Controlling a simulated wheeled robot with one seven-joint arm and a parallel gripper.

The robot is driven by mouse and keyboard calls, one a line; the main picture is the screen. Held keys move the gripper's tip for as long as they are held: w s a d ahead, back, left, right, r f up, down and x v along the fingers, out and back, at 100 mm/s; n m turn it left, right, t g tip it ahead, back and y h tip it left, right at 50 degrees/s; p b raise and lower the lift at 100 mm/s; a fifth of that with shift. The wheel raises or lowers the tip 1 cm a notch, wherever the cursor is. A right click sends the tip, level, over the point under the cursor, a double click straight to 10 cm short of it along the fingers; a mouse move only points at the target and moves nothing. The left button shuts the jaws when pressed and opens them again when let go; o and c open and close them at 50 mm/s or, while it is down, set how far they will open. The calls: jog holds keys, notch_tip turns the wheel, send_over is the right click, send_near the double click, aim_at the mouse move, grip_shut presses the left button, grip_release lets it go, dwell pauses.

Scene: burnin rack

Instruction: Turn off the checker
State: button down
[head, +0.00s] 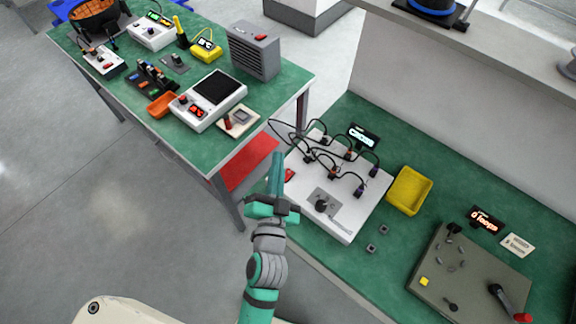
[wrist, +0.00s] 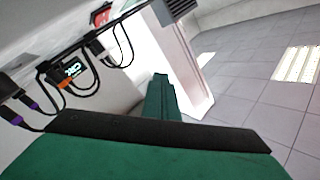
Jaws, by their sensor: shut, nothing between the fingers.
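A white box (head: 345,216) with several black cables plugged into its top stands on the green bench at the right; it looks like the checker, but I cannot read its label. A grey plate with a dark knob (head: 321,206) is on its front part. A red part (head: 290,175) shows at its left edge, partly hidden by my gripper. A small black display (head: 364,136) with lit cyan text stands behind it and also shows in the wrist view (wrist: 73,71). My gripper (head: 278,156) is shut and empty, just left of the box, pointing away from me.
A yellow tray (head: 410,190) lies right of the box, with small grey blocks in front. A grey panel (head: 468,275) with a red-handled lever is farther right. Another green bench (head: 205,150) with devices stands at the left. Open floor lies between my base and that bench.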

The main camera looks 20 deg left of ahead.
jog(key=w+a+r+n+g+y, duration=0.1)
jog(key=w+a+r+n+y, duration=0.2)
jog(key=a+r+y, duration=0.35)
jog(key=w+a+r+n+g+y, duration=0.2)
jog(key=w+a+r+n+y, duration=0.1)
jog(key=a+r, duration=0.5)
jog(key=s+a+r+n+g+y, duration=0.3)
jog(key=s+a+r+n+g, duration=0.25)
jog(key=a+n+g, duration=0.5)
jog(key=d+f+n+g+h, duration=0.3)
jog(key=d+f+g+h, duration=0.1)
jog(key=d+f+h, duration=0.55)
jog(key=w+d+f+h, duration=0.1)
jog(key=d+h, duration=0.3)
jog(key=d, duration=0.4)
jog(key=w+d+f+h, duration=0.1)
jog(key=d+f+h, duration=0.2)
jog(key=d, duration=0.5)
jog(key=shift+d+m+t+h, duration=0.15)
jog(key=shift+m+t+h, duration=0.25)
jog(key=shift+h, duration=0.3)
